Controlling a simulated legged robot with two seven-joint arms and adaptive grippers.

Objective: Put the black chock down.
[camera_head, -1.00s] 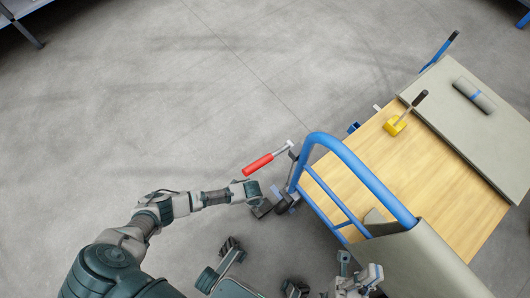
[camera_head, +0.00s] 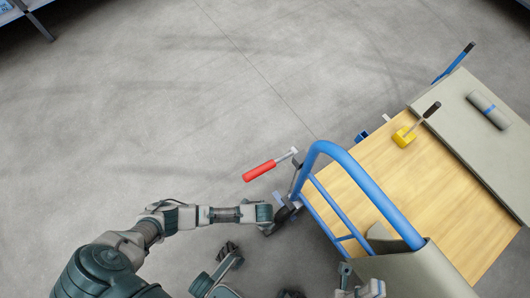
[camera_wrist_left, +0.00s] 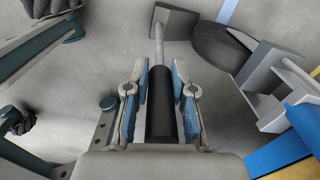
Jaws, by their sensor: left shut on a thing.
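The black chock (camera_wrist_left: 172,22) is a dark block on a metal rod with a black cylindrical handle (camera_wrist_left: 160,110). My left gripper (camera_wrist_left: 160,80) is shut around that handle in the left wrist view. In the head view my left gripper (camera_head: 266,213) is beside the cart's near wheel (camera_head: 284,211), and hides most of the chock. In the wrist view the block is close beside the dark wheel (camera_wrist_left: 222,46); I cannot tell whether they touch or whether the block rests on the floor. My right gripper (camera_head: 360,287) is cut off at the bottom edge, its jaw state unclear.
The cart has a wooden deck (camera_head: 410,180) and a blue handle frame (camera_head: 350,165). A red-handled tool (camera_head: 259,170) is left of the frame. A yellow chock (camera_head: 403,137) and a grey roll (camera_head: 488,109) are on the cart. Open floor (camera_head: 150,100) extends to the left.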

